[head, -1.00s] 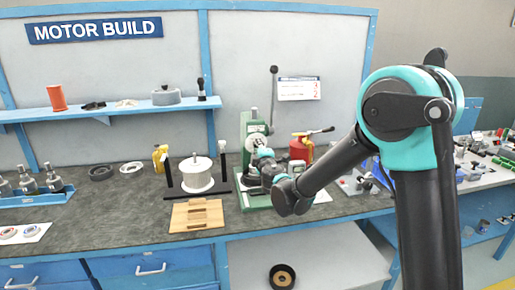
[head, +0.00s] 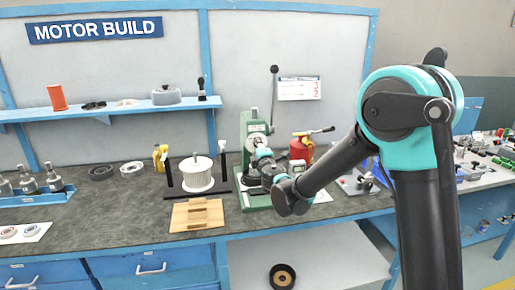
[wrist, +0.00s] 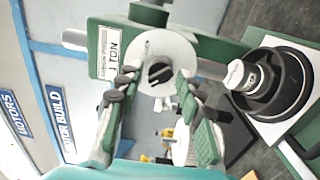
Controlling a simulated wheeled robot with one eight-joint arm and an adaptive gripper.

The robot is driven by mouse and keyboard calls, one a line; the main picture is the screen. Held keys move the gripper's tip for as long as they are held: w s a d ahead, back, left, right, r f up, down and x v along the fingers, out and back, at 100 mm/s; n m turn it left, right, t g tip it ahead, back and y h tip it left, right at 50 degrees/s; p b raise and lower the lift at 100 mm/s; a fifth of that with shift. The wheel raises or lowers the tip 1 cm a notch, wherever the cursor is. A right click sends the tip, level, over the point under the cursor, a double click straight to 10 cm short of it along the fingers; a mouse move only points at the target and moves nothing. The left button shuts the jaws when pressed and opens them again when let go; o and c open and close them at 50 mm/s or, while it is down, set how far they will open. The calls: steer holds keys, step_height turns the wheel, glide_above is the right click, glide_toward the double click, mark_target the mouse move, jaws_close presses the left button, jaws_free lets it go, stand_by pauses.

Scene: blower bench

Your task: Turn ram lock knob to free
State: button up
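The green arbor press (head: 247,128) stands on the bench, with its lever up. In the wrist view, the ram lock knob (wrist: 159,73) is a black knob on a pale round dial (wrist: 155,50) on the green press head. A white label lies beside the dial. My gripper (wrist: 155,90) is open, its green-padded fingers spread to either side of the knob's line. The fingertips overlap the dial's edge in the picture; I cannot tell whether they touch. In the head view my gripper (head: 262,154) is in front of the press head and partly hides the dial.
In the wrist view a black cylindrical part (wrist: 270,85) sits at the press's base.

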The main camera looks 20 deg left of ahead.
steer(key=shift+o, duration=0.2)
steer(key=v, duration=1.2)
steer(key=w+d+f+m+g+h, duration=0.1)
steer(key=d+f+m+h, duration=0.3)
steer(key=d, duration=0.7)
steer(key=w+d+f+m+h, duration=0.1)
steer(key=d+m+h, duration=0.3)
steer(key=d, duration=0.7)
steer(key=w+d+f+m+g+h, duration=0.1)
steer(key=d+f+m+h, duration=0.2)
steer(key=d+m, duration=0.5)
steer(key=s+d+f+m+g+h, duration=0.1)
steer(key=s+d+f+m+g, duration=0.25)
steer(key=d, duration=0.75)
steer(key=s+d+f+m+g+y, duration=0.1)
steer(key=s+f, duration=0.3)
steer(key=s, duration=0.4)
steer(key=s+d+f+m+g+y, duration=0.1)
steer(key=s+d+f+m+g, duration=0.2)
steer(key=s, duration=0.6)
step_height(320, 180, down, 3)
steer(key=shift+s+r+m+g, duration=0.3)
steer(key=shift+m+g, duration=0.25)
steer(key=shift+g, duration=0.2)
